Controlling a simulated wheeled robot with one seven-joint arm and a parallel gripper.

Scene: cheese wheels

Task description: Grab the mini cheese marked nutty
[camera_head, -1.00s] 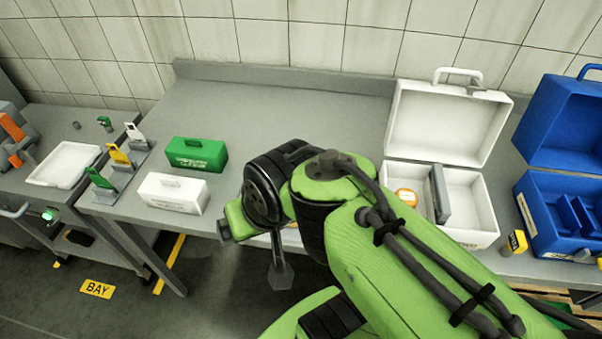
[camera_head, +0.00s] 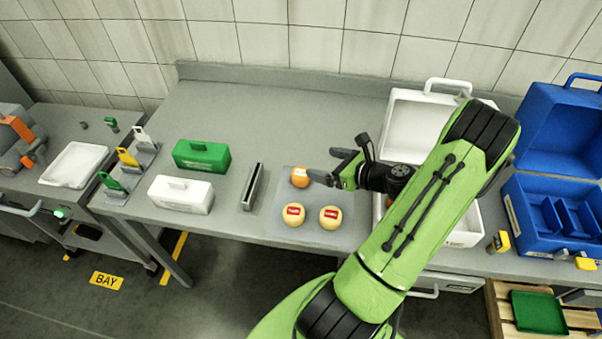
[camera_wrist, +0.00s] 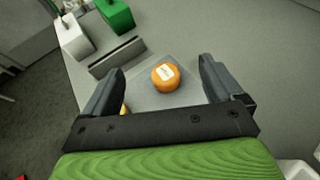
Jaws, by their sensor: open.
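An orange mini cheese (camera_head: 300,176) with a white label lies at the back of a grey mat (camera_head: 318,242). Two pale yellow mini cheeses, one at left (camera_head: 293,214) and one at right (camera_head: 330,217), lie in front of it with red labels. The label words are too small to read. My gripper (camera_head: 327,165) is open and empty, just right of the orange cheese and above the mat. In the wrist view the orange cheese (camera_wrist: 165,78) shows ahead between the spread fingers, apart from them. A sliver of a yellow cheese shows by the left finger.
A dark grey upright holder (camera_head: 252,187) stands left of the mat. Green (camera_head: 201,155) and white (camera_head: 181,193) boxes stand further left. The open white case (camera_head: 410,120) is partly hidden behind my arm; an open blue case (camera_head: 545,205) stands right. The back of the table is clear.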

